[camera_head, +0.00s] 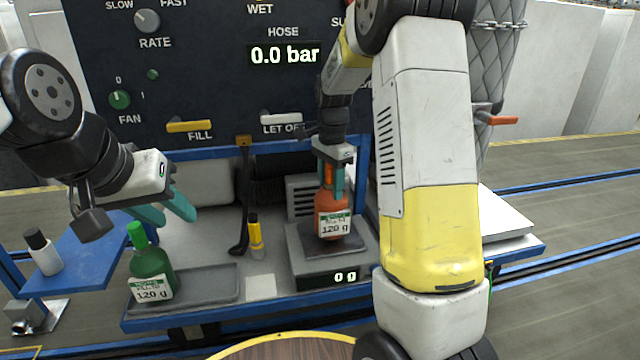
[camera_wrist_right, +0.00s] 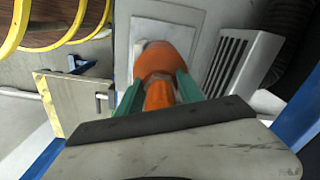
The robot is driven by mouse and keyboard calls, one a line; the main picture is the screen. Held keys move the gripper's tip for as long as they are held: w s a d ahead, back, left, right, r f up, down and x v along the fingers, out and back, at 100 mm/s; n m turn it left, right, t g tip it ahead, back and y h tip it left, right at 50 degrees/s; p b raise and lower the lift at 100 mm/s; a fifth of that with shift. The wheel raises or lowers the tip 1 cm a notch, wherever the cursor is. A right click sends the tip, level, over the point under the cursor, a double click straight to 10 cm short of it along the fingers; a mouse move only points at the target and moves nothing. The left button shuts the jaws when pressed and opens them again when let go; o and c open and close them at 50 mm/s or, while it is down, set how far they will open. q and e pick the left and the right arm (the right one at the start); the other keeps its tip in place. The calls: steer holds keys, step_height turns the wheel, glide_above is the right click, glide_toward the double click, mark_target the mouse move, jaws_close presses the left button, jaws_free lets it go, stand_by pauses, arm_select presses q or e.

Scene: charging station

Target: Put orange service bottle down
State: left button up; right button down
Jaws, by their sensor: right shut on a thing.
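The orange service bottle (camera_head: 333,219) is upright over the dark plate of the scale (camera_head: 317,270), with a label reading 120 g. The scale display reads 0 g. My right gripper (camera_head: 335,170) is shut on the bottle's neck from above. In the right wrist view the orange bottle (camera_wrist_right: 168,64) sits between the teal fingers of my right gripper (camera_wrist_right: 160,95). I cannot tell whether its base touches the plate. My left gripper (camera_head: 172,207) is at the left, with teal fingers apart and nothing seen between them, above and right of the green bottle (camera_head: 150,268).
A white bottle with a black cap (camera_head: 42,252) stands on a blue shelf (camera_head: 80,262). A control panel (camera_head: 215,75) rises behind.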

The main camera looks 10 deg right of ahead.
steer(key=shift+f, duration=0.5)
steer(key=c, duration=0.8)
jaws_free()
steer(key=shift+f, duration=0.15)
steer(key=shift+o, duration=0.2)
